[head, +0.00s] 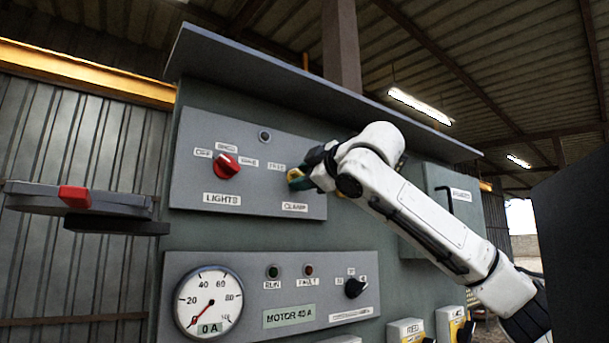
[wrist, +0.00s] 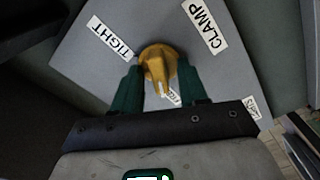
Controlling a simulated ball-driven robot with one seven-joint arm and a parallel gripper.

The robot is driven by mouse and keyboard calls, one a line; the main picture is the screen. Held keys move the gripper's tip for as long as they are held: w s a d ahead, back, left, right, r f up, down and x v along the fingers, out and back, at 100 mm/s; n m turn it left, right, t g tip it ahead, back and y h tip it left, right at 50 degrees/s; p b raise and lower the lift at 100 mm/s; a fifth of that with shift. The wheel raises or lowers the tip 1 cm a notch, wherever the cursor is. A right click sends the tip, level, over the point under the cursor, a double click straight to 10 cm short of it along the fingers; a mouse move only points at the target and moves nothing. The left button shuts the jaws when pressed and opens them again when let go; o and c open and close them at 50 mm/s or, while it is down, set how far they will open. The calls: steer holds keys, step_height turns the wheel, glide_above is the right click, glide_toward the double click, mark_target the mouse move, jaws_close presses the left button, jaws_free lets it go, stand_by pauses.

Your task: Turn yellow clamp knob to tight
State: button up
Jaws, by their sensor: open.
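The yellow clamp knob (wrist: 158,62) sits on the grey panel, with a pale mark on its side facing my gripper. The TIGHT label (wrist: 110,38) is at its upper left in the wrist view, and the CLAMP label (wrist: 205,25) at its upper right. Another small label is partly hidden below the knob. My gripper (wrist: 159,88) is open, with one green finger on each side of the knob's lower part; I cannot tell if they touch it. In the head view my gripper (head: 301,178) covers most of the knob (head: 294,174), above the CLAMP label (head: 295,207).
A red LIGHTS knob (head: 228,166) is left of the clamp knob on the same panel. Below are a round gauge (head: 209,301) and a black selector (head: 355,287). An overhanging hood (head: 300,95) is above. A grey shelf with a red block (head: 75,197) juts out at left.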

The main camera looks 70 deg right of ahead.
steer(key=shift+c, duration=0.2)
jaws_close()
steer(key=shift+f+m, duration=0.1)
steer(key=shift+m, duration=0.2)
steer(key=shift+d+m+p, duration=0.15)
steer(key=shift+m+p, duration=0.85)
steer(key=shift+m, duration=10.5)
steer(key=shift+s+m, duration=0.1)
steer(key=shift+m, duration=0.2)
steer(key=shift+o, duration=0.2)
jaws_free()
